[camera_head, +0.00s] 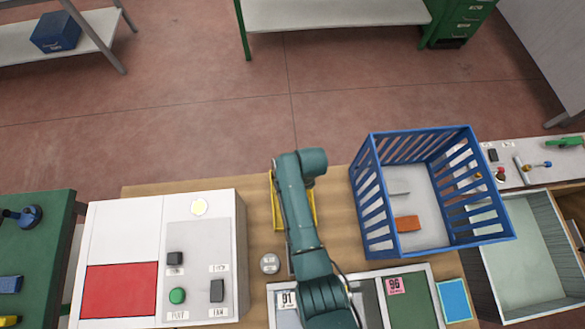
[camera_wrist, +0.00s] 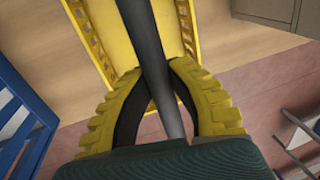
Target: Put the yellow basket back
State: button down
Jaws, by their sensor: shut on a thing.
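The yellow basket (camera_head: 276,212) is on or just above the wooden bench, mostly hidden under my arm in the head view; I cannot tell whether it touches the bench. In the wrist view, the yellow basket (camera_wrist: 112,35) lies beyond my fingers, with slotted sides and a dark grey bar running lengthwise over its middle. My gripper (camera_wrist: 155,88) has its yellow, black-padded fingers shut around this bar, which looks like the basket's handle. The fingers are hidden by my arm in the head view.
A blue crate (camera_head: 377,251) with an orange block stands right of my arm. A white control box (camera_head: 125,228) with a red panel is at left. Labelled trays (camera_head: 420,275) lie in front. A grey-green bin (camera_head: 525,260) stands far right. Open floor lies behind the bench.

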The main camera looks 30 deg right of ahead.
jog(key=shift+f, duration=0.1)
jog(key=c, duration=1)
grip_release()
jog(key=shift+c, duration=0.2)
